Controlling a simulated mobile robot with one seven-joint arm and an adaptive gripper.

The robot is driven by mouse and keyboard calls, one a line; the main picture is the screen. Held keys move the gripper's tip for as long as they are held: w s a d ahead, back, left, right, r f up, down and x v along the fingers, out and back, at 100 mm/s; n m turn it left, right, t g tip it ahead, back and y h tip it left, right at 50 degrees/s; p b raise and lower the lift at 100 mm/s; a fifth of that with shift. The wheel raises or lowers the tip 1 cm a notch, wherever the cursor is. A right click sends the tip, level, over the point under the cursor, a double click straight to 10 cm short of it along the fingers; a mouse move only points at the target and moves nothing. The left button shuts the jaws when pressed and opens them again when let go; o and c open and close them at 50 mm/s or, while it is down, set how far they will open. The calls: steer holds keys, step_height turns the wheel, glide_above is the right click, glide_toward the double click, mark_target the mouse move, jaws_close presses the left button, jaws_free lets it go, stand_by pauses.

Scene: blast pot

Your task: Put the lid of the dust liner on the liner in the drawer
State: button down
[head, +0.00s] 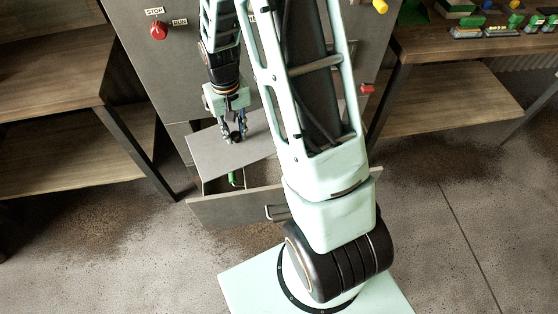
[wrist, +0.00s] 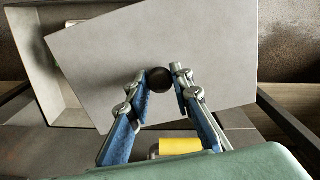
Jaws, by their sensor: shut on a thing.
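The lid is a flat grey plate (head: 208,158) with a round black knob (wrist: 160,82). My gripper (head: 235,137) is shut on the knob; the fingertips (wrist: 160,74) stand on either side of it. The lid (wrist: 205,45) lies over the open drawer (head: 238,209) and is turned askew to the pale box walls (wrist: 30,65) beneath it. These walls look like the liner's, but the lid hides most of the box. I cannot tell whether the lid touches the rim.
A green object (head: 234,179) shows in the drawer beside the lid's edge. The grey cabinet (head: 180,70) carries a red STOP/RUN knob (head: 158,30). A yellow handle (wrist: 180,145) is near my gripper. Wooden shelf tables (head: 60,60) stand at both sides.

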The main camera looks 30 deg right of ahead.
mark_target(260, 129)
steer(key=w+f+b, duration=0.1)
steer(key=b, duration=0.2)
steer(key=shift+w+f+b, duration=0.15)
steer(key=shift+f+b, duration=0.25)
steer(key=b, duration=0.3)
steer(key=shift+w+d+f, duration=0.1)
steer(key=shift+w, duration=0.2)
steer(key=d+b, duration=0.1)
steer(key=b, duration=0.3)
steer(key=shift+w+d, duration=0.1)
steer(key=shift+w, duration=0.05)
steer(key=shift+m, duration=0.9)
steer(key=d, duration=0.4)
steer(key=s+d+f, duration=0.1)
steer(key=d, duration=0.1)
steer(key=shift+d+b, duration=0.15)
steer(key=shift+b, duration=0.25)
steer(key=shift+s+d+f+m, duration=0.15)
steer(key=shift+s+d+f, duration=0.05)
steer(key=shift+d+f, duration=0.4)
steer(key=shift+s+d+f+m, duration=0.15)
steer(key=shift+s+d+f, duration=0.05)
steer(key=shift+d+f, duration=0.35)
steer(key=s+d+f+b, duration=0.1)
steer(key=d+f+b, duration=0.2)
steer(key=f, duration=0.8)
steer(key=shift+f+m+b, duration=0.35)
steer(key=shift+m+b, duration=0.05)
steer(key=shift+b, duration=0.45)
steer(key=shift+s, duration=0.1)
